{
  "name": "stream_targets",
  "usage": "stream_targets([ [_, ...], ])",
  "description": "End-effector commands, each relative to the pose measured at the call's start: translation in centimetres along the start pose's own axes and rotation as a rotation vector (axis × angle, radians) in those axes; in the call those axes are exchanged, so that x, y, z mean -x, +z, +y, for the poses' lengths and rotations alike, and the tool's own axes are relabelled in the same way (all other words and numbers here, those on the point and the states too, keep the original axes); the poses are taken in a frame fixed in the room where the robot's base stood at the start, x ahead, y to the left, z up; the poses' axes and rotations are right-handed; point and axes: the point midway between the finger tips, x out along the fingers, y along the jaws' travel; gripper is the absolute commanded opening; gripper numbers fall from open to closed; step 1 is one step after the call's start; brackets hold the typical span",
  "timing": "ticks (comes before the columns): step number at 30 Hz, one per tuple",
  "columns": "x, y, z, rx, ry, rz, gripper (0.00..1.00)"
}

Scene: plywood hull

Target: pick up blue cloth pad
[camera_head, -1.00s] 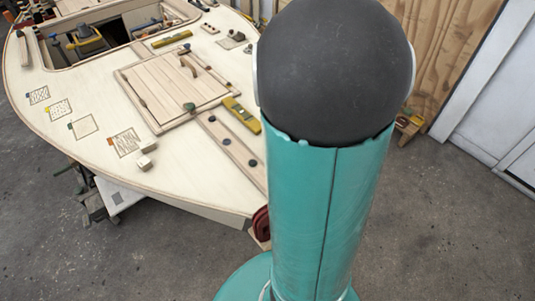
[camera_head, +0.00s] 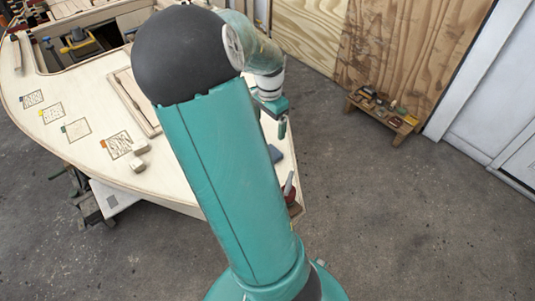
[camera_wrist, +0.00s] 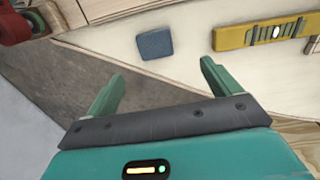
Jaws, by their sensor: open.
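The blue cloth pad (camera_wrist: 155,44) is a small dark-blue square lying on the pale plywood deck, near its edge. In the wrist view it is ahead of my gripper (camera_wrist: 160,85), between the lines of the two green fingers and apart from them. The fingers are spread and nothing is between them. In the head view a part of the blue pad (camera_head: 275,153) shows just right of my arm, and my gripper (camera_head: 282,118) hangs near the deck's right edge, above and beyond the pad.
A red round part (camera_wrist: 20,22) is at the deck edge on the left. A low wooden bench (camera_head: 384,115) with small items stands by the plywood wall. Small wooden blocks (camera_head: 139,155) lie on the deck.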

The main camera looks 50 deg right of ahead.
Motion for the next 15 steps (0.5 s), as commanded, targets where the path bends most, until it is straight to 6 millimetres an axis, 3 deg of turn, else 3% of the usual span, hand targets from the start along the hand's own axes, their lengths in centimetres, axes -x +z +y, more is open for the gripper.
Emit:
stream_targets([
  [7, -4.9, -0.1, 0.3, -0.007, 0.005, -0.001, 0.89],
  [15, -7.3, 0.0, 0.3, -0.003, 0.002, -0.002, 0.89],
])
